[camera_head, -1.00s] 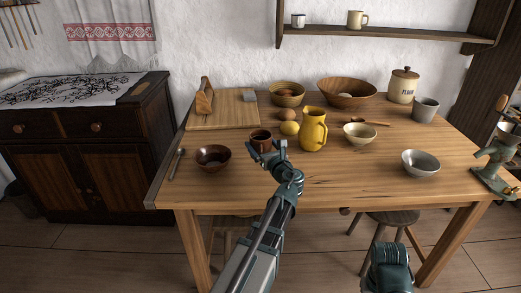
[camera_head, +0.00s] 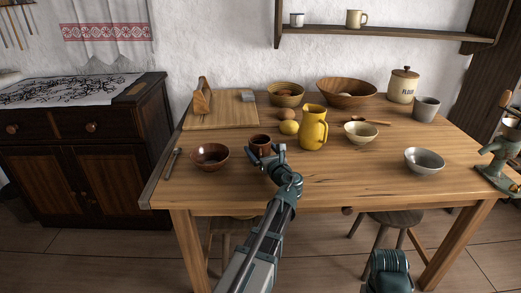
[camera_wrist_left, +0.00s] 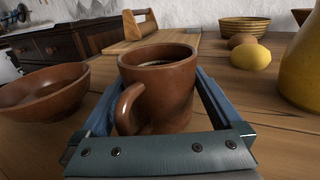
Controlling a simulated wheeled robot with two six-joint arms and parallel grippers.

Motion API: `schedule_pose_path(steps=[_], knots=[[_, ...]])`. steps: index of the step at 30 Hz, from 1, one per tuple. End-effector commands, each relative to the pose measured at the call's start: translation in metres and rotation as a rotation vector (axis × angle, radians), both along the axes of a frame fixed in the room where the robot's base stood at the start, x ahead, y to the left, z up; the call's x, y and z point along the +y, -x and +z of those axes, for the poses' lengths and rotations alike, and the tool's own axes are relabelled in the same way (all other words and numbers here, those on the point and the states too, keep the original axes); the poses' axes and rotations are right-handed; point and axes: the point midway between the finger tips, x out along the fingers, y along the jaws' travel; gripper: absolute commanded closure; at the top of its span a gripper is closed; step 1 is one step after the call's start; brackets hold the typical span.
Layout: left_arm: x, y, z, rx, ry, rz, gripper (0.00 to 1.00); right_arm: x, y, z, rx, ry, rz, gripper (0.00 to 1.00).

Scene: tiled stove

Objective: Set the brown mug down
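The brown mug (camera_head: 259,141) is upright at the left front part of the wooden table, with dark contents showing inside in the left wrist view (camera_wrist_left: 160,85). Its handle faces back toward my left wrist. My left gripper (camera_head: 267,151) has one finger on each side of the mug, and the finger ends look in contact with its walls. The mug's base is very low, at or just above the tabletop; I cannot tell if it touches.
A brown bowl (camera_head: 209,157) stands close left of the mug. A yellow jug (camera_head: 313,129), a lemon (camera_head: 289,127) and a cutting board (camera_head: 222,115) are near it on the right and behind.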

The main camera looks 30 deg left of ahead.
Motion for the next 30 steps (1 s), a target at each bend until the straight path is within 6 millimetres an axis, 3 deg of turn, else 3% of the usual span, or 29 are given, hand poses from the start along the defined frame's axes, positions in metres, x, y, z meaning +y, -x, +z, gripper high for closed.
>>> schedule_pose_path(steps=[7, 21, 30], knots=[[0.000, 0.000, 0.006, 0.000, 0.000, 0.000, 0.00, 0.000, 0.000, 0.006, 0.000, -0.001, 0.000, 1.00], [-0.073, 0.054, 0.003, 0.000, 0.000, -0.003, 0.00, 0.000, 0.000, 0.003, 0.000, -0.001, 0.000, 1.00], [-0.096, 0.070, 0.003, 0.000, 0.000, -0.001, 0.00, 0.000, 0.000, 0.003, 0.000, -0.001, 0.000, 1.00]])
